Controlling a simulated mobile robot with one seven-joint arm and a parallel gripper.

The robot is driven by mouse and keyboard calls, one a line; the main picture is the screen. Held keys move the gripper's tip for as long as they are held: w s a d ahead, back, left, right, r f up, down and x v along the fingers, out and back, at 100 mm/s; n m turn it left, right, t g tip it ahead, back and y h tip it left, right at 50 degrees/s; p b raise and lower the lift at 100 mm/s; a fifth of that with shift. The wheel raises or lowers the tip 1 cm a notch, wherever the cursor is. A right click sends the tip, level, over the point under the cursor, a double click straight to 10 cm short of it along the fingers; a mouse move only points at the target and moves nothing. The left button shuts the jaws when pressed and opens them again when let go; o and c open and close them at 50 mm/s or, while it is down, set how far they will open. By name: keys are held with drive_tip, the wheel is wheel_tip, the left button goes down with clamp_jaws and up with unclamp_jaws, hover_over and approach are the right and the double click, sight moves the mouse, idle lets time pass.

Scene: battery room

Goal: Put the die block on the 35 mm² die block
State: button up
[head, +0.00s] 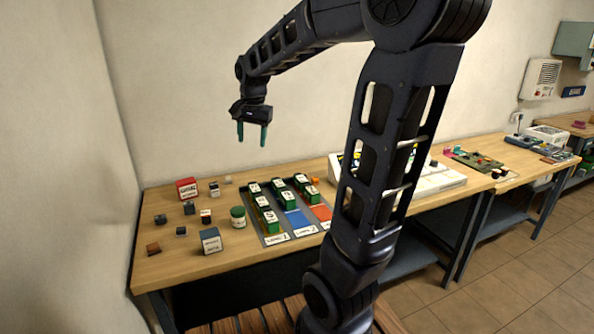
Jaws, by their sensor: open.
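Several small die-like blocks stand on the left part of the wooden table: dark grey ones (189,208), (160,219) and (181,231), a brown-topped one (153,248), and a pale-topped dark red one (206,216). Their markings are too small to read, so I cannot tell which is the 35 mm² die block or which is the other die block. My gripper (252,138) hangs in the air above the back of the table, its two teal fingers pointing down, apart and empty. It touches no block.
A red box (187,189), a blue-grey box (210,241) and a green jar (238,217) stand among the blocks. A grey tray (273,240) with green-and-white pieces lies to their right.

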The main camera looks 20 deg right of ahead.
drive_tip(key=s+d+f+n+t, duration=0.1)
drive_tip(key=s+d+n, duration=0.2)
drive_tip(key=s, duration=0.7)
drive_tip(key=s+d+f+n+t, duration=0.1)
drive_tip(key=s+d+f+n, duration=0.1)
drive_tip(key=s, duration=0.8)
drive_tip(key=shift+s+d+f+n, duration=0.15)
drive_tip(key=shift+d+f+n, duration=0.1)
drive_tip(key=shift+d+n, duration=0.65)
